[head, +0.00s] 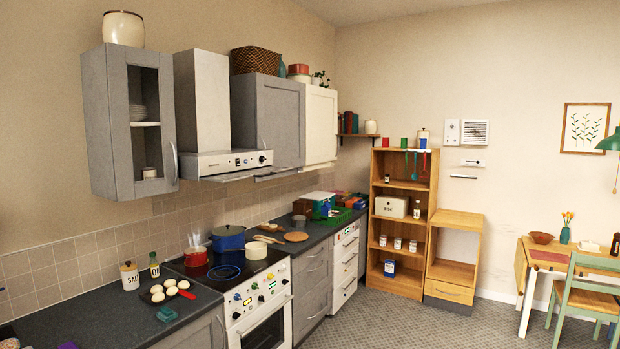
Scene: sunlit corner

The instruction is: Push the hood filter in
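The white range hood (228,160) hangs on the left wall above the stove. Its front panel carries dials and a small display. A thin pale strip (230,176) shows along the hood's lower front edge and seems to stick out a little; I cannot tell for sure whether it is the filter. The underside of the hood is hidden from this angle. Neither of my grippers is in view.
Below the hood stands a white stove (262,300) with a blue pot (229,238) and a red pot (196,256) on its top. A grey glass-door cabinet (130,122) is left of the hood, a grey cabinet (270,115) right. Grey floor (400,320) in front is clear.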

